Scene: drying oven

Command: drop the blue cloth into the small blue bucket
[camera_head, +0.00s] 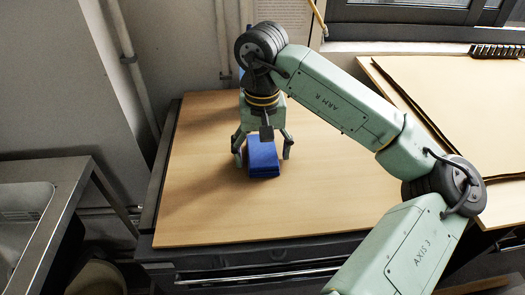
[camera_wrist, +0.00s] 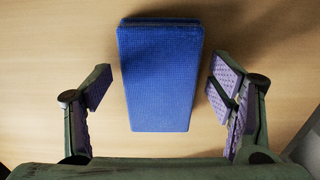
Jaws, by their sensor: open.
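The blue cloth (camera_head: 263,158) lies folded in a thick rectangular pad on the wooden tabletop. In the wrist view the cloth (camera_wrist: 160,75) is centred between the two fingers, with bare wood on both sides. My gripper (camera_head: 263,150) is open and points down over the cloth, one finger on each side. In the wrist view my gripper (camera_wrist: 160,82) has purple pads that stand apart from the cloth. A small blue patch (camera_head: 241,73) shows behind my wrist; I cannot tell whether it is the blue bucket, as my arm hides most of it.
The wooden tabletop (camera_head: 210,210) is clear around the cloth. A metal sink (camera_head: 25,200) stands at the left, with a pale round container (camera_head: 97,278) below it. Another board-topped surface (camera_head: 470,100) is at the right. A wall and a window are at the back.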

